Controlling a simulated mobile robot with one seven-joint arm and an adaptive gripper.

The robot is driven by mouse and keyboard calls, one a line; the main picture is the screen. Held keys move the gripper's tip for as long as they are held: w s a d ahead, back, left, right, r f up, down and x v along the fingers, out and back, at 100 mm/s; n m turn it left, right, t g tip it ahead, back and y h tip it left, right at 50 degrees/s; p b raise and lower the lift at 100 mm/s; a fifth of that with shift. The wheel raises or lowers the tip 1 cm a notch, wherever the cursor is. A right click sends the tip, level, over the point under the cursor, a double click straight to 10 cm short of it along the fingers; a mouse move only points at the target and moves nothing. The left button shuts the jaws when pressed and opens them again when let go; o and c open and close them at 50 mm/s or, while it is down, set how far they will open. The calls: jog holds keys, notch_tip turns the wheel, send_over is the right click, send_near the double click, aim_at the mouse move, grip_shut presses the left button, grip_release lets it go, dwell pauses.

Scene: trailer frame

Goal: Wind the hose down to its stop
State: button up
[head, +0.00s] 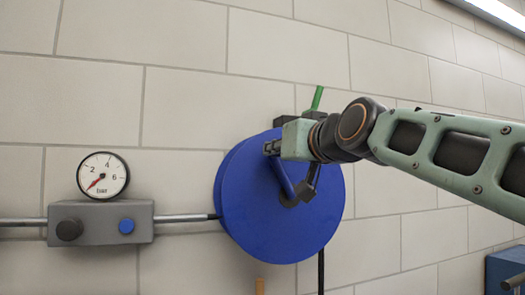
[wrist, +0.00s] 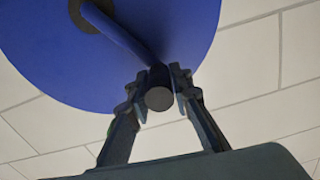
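The blue hose reel (head: 265,228) is a large disc mounted on the wall. Its blue crank arm (head: 281,178) runs from the dark hub up and left to my gripper (head: 271,148). In the wrist view, the crank arm (wrist: 118,30) ends at a dark round handle (wrist: 159,98) seen end-on. The two fingers of my gripper (wrist: 160,80) are close against both sides of this handle and appear shut on it. In the head view, my gripper hides the handle and the upper part of the disc. A dark hose (head: 321,272) hangs below the reel at the right.
A grey box (head: 100,222) with a gauge (head: 102,175) and two knobs is on the wall at left. A pipe (head: 182,218) joins it to the reel. A green piece (head: 317,97) sticks up above the reel. A blue box (head: 506,266) stands at lower right.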

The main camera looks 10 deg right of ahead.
grip_shut()
jog(key=shift+d, duration=0.1)
